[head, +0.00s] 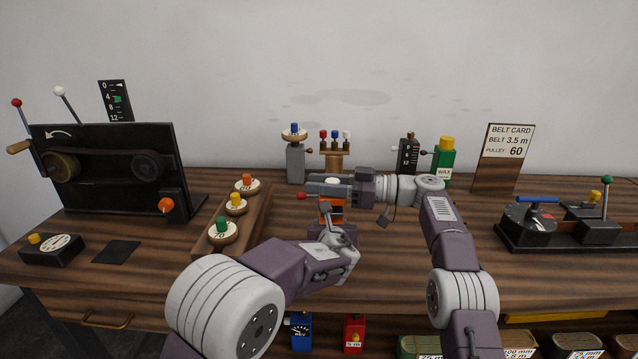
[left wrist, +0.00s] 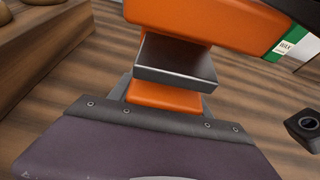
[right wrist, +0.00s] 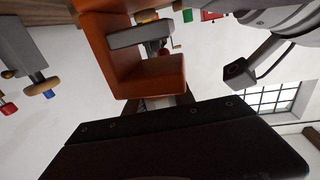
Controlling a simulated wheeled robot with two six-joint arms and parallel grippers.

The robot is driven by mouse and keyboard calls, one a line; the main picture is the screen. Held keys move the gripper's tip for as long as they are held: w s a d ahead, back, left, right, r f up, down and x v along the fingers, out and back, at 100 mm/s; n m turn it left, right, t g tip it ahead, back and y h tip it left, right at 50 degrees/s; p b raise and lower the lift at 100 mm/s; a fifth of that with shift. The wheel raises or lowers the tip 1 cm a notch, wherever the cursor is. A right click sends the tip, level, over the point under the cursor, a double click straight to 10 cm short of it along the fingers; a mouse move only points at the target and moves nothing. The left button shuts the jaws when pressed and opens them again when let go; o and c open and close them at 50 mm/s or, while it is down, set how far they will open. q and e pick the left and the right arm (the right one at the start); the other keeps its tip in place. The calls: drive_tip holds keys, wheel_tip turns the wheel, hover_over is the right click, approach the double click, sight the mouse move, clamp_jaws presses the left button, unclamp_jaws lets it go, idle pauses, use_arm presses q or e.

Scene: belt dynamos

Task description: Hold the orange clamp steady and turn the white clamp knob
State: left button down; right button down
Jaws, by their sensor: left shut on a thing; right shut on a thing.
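The orange clamp (head: 334,212) stands near the middle of the bench and is largely hidden by my grippers. My left gripper (head: 338,236) is shut on it from the front, low down; orange parts fill the left wrist view (left wrist: 210,22). My right gripper (head: 328,188) comes in level from the right and is shut at the clamp's top. A small pale patch there looks like the white clamp knob (head: 332,181), mostly covered by the jaws. The right wrist view shows an orange bracket (right wrist: 150,78) and no clear white knob.
A wooden rack with coloured pegs (head: 236,206) is left of the clamp. A black belt machine (head: 105,165) stands further left. A grey post (head: 296,162), green wax bottle (head: 444,165) and belt card (head: 503,158) are behind. A black lever fixture (head: 560,232) is at right.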

drive_tip(key=shift+s, duration=0.15)
drive_tip(key=c, duration=1.1)
unclamp_jaws()
drive_tip(key=shift+o, duration=0.2)
drive_tip(key=s+d, duration=0.1)
drive_tip(key=d, duration=1.1)
drive_tip(key=shift+s, duration=0.25)
